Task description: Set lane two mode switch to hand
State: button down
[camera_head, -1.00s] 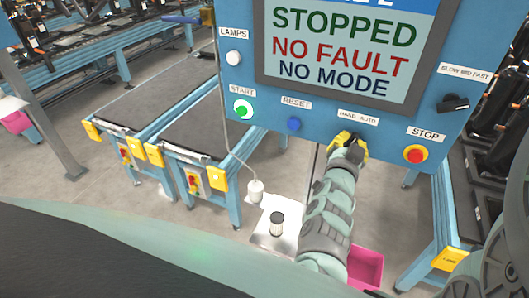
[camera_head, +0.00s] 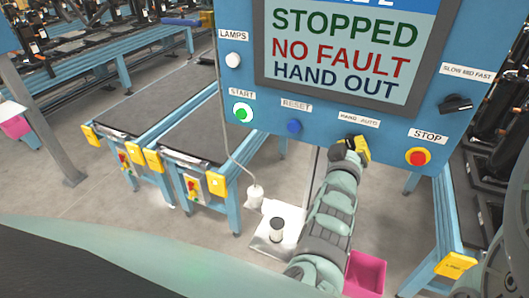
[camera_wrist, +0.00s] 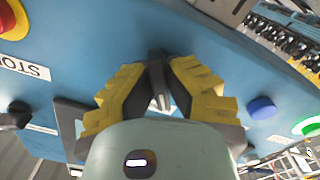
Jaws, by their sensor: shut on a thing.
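The blue control panel (camera_head: 330,122) fills the upper right of the head view. Its screen (camera_head: 340,48) reads STOPPED, NO FAULT, HAND OUT. The HAND AUTO label (camera_head: 359,118) sits above the mode switch. My gripper (camera_head: 357,147), with yellow fingers, is at the panel just below that label and hides most of the switch. In the wrist view my gripper (camera_wrist: 160,88) is shut on the dark knob of the mode switch (camera_wrist: 157,56), between its fingertips. The knob's exact angle is hard to tell.
On the panel are the green start button (camera_head: 242,112), blue reset button (camera_head: 294,126), red stop button (camera_head: 417,157) and black speed knob (camera_head: 457,104). A pink bin (camera_head: 365,275) stands below. Conveyors (camera_head: 170,128) are at left.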

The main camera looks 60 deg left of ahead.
jog(key=shift+f+n+b, duration=0.25)
jog(key=shift+n+b, duration=0.05)
jog(key=shift+n, duration=0.9)
jog(key=c, duration=1)
grip_release()
jog(key=shift+w+r, duration=0.1)
jog(key=shift+r, duration=0.1)
jog(key=v, duration=0.7)
jog(key=shift+s, duration=0.3)
jog(key=shift+d, duration=0.1)
